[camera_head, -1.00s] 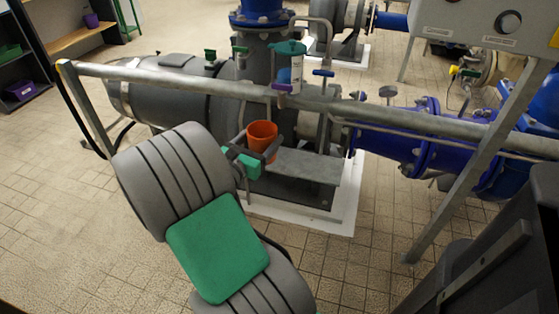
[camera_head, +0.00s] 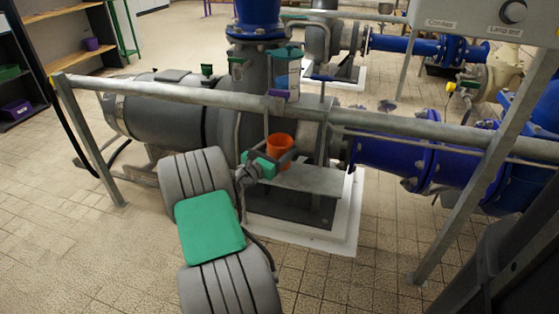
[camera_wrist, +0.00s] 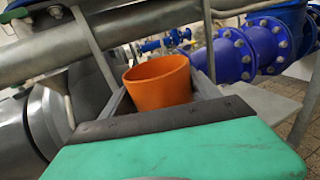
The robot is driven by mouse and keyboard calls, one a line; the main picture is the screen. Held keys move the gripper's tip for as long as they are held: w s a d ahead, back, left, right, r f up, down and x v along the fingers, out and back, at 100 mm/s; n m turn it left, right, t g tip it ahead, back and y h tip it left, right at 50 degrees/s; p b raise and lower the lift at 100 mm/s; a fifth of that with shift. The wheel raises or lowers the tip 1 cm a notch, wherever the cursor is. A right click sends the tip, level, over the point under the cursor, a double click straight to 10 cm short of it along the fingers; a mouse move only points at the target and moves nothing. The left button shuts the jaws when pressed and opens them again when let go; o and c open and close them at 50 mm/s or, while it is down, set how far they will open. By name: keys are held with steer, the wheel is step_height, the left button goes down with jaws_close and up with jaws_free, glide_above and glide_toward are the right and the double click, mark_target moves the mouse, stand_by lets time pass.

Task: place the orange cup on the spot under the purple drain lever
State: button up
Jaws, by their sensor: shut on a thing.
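The orange cup (camera_head: 279,150) is upright between the fingers of my gripper (camera_head: 281,160), which is shut on it. In the wrist view the cup (camera_wrist: 158,82) stands just beyond the green gripper body, its open rim up. I cannot tell whether the cup touches the ledge. No marked spot can be made out.
The galvanized rail (camera_head: 185,88) crosses above and in front of the pump. A thin vertical pipe (camera_head: 320,130) stands right of the cup. A teal-lidded container (camera_head: 286,72) is behind the rail. Blue pipes (camera_head: 385,160) lie to the right.

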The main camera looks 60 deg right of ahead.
step_height(320, 180, down, 3)
steer(key=shift+f+b, duration=0.1)
steer(key=shift+b, duration=0.6)
steer(key=shift+r, duration=0.25)
steer(key=o, duration=1.4)
steer(key=shift+f, duration=0.15)
